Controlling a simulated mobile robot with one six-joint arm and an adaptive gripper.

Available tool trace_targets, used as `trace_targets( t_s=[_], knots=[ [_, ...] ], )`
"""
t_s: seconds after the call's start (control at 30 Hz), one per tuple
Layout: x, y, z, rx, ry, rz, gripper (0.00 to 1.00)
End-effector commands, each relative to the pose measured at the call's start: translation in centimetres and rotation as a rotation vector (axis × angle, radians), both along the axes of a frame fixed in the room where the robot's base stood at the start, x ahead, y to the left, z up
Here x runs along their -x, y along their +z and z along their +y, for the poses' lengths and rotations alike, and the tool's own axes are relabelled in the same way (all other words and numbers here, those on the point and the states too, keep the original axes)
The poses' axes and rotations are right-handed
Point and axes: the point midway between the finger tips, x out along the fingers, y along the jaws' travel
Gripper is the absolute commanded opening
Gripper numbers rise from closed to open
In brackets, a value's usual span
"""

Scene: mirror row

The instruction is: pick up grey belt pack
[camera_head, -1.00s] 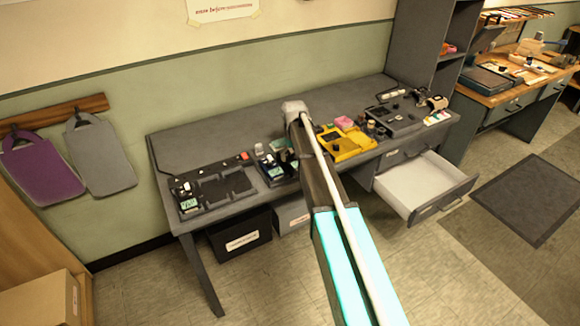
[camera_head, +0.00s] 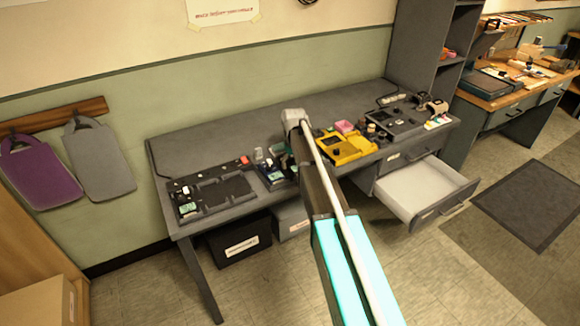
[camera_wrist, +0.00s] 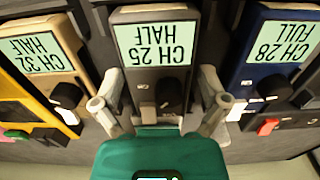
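The grey belt pack (camera_wrist: 155,75), with a pale green screen reading "CH 25 HALF" upside down and a black knob, is in the middle of the wrist view. My gripper (camera_wrist: 160,104) is open, with one finger on each side of its lower part. A small gap seems to show on both sides; contact cannot be told. In the head view my arm hides the grey pack and my fingers.
The desk (camera_head: 225,140) also holds a black tray (camera_head: 212,188) and yellow unit (camera_head: 345,148). A drawer (camera_head: 425,185) is pulled out.

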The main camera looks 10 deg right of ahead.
Motion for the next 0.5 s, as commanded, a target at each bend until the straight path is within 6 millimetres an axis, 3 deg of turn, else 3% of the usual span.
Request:
trace_targets(
  t_s=[0.07, 0.3, 0.5],
  knots=[
    [-0.01, 0.00, 0.00, 0.000, 0.000, 0.000, 0.68],
    [0.00, 0.00, 0.02, 0.000, 0.000, 0.000, 0.24],
    [0.00, 0.00, 0.04, 0.000, 0.000, 0.000, 0.23]
  ],
)
